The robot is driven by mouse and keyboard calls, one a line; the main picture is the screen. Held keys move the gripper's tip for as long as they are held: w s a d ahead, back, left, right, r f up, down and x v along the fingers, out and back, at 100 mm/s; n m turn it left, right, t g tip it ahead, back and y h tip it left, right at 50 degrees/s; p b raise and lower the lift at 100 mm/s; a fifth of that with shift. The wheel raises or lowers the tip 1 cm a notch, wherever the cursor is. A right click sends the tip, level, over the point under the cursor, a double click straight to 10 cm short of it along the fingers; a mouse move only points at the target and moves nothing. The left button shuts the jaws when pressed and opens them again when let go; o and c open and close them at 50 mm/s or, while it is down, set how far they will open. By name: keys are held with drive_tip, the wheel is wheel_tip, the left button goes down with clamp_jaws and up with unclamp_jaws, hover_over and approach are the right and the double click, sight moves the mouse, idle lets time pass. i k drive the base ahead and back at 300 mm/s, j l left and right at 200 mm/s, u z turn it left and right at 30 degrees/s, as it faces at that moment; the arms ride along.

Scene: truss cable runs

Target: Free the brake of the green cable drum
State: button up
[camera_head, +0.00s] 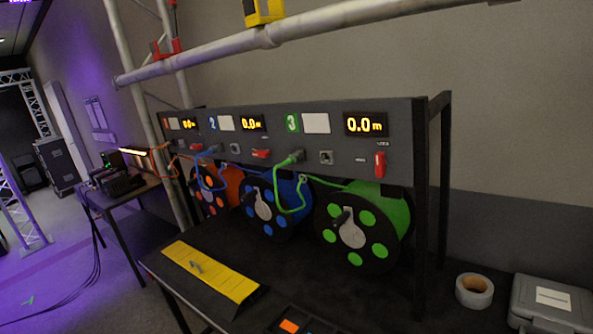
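The green cable drum (398,217) sits at the right end of a row of three in a black rack. Its dark front face has green discs, a pale hub plate and a dark crank knob. On the panel above it, a red lever (380,165) stands upright, with small labels too small to read. The display (365,124) there reads 0.0 m. A green plug (291,158) sits at the panel near the number 3, with green cable hanging below it. My gripper is not in view.
The blue drum (287,187) and orange drum (229,183) stand to the left; their red levers lie flat. A silver truss tube (330,22) crosses above the rack. Grey tape (474,290) and a grey case (550,303) lie at right. Open floor shows at left.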

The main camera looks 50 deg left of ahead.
sight(380, 162)
drive_tip(key=j+u, duration=0.1)
drive_tip(key=u, duration=0.7)
drive_tip(key=i+j, duration=0.9)
drive_tip(key=i+u, duration=0.05)
